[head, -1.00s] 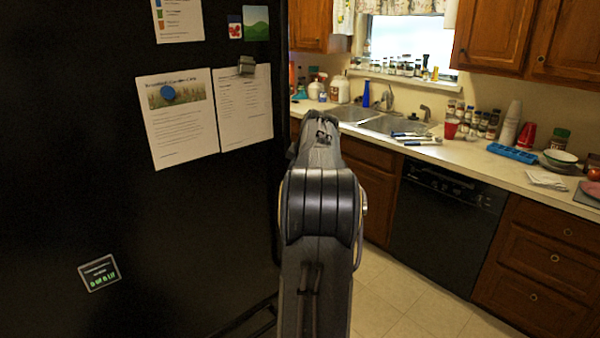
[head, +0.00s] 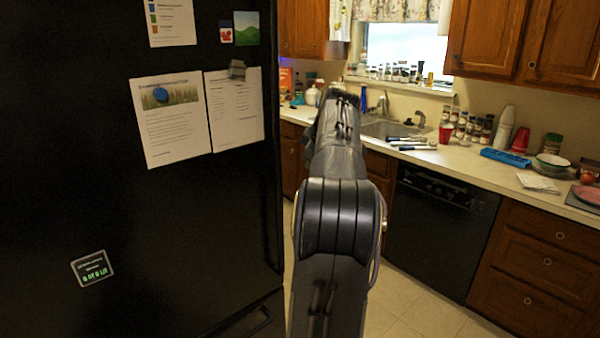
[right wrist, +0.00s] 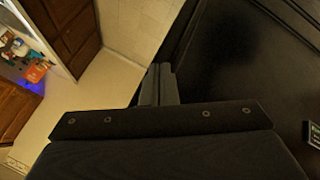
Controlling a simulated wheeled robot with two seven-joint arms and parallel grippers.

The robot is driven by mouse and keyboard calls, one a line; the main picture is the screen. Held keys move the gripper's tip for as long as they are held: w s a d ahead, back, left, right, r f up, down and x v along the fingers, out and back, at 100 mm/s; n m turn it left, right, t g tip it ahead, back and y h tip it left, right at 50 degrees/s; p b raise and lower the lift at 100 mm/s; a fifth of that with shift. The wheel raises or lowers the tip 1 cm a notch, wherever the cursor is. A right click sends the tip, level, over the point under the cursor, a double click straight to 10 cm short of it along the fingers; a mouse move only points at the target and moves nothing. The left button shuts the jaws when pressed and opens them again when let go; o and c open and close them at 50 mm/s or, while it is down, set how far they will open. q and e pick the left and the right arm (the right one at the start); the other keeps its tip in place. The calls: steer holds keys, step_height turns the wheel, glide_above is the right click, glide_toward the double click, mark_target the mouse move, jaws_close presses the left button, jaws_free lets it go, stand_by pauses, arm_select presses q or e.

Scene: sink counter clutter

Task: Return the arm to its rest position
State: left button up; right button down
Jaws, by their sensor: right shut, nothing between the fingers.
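My right arm rises through the middle of the head view and hides part of the sink and the cabinets behind it. Its gripper tips cannot be made out there. In the right wrist view the right gripper (right wrist: 159,85) shows with its fingers together and nothing between them. The fingers point toward the floor and the lower edge of a black surface. My left gripper is not in either view.
A black fridge (head: 100,240) with papers and magnets stands close on the left. The counter (head: 455,160) holds the sink (head: 385,129), a red cup (head: 446,132), a blue tray (head: 505,157) and bottles. A black dishwasher (head: 440,225) stands below. Tiled floor (head: 410,305) is open.

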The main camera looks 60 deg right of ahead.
steer(key=shift+s+d+r, duration=0.15)
steer(key=shift+s+r, duration=0.5)
steer(key=shift+r, duration=0.25)
steer(key=w+a+f+m+t+y, duration=0.1)
steer(key=w+a+f+y, duration=0.1)
steer(key=a, duration=0.7)
steer(key=w+a+f+m+y, duration=0.1)
steer(key=w+a+f+y, duration=0.1)
steer(key=a, duration=0.7)
steer(key=w+a+f+m+t+y, duration=0.1)
steer(key=w+a+f+y, duration=0.15)
steer(key=a, duration=0.65)
steer(key=s+a+f, duration=0.3)
steer(key=a+f, duration=0.1)
steer(key=a, duration=0.4)
steer(key=s+a+f+g+y, duration=0.1)
steer(key=s+a+f, duration=0.3)
steer(key=a, duration=0.4)
steer(key=s+a+f+y, duration=0.1)
steer(key=s+a+f, duration=0.3)
steer(key=a, duration=0.4)
steer(key=shift+a+f+g, duration=0.15)
steer(key=shift+f+g, duration=0.25)
steer(key=shift+f, duration=0.35)
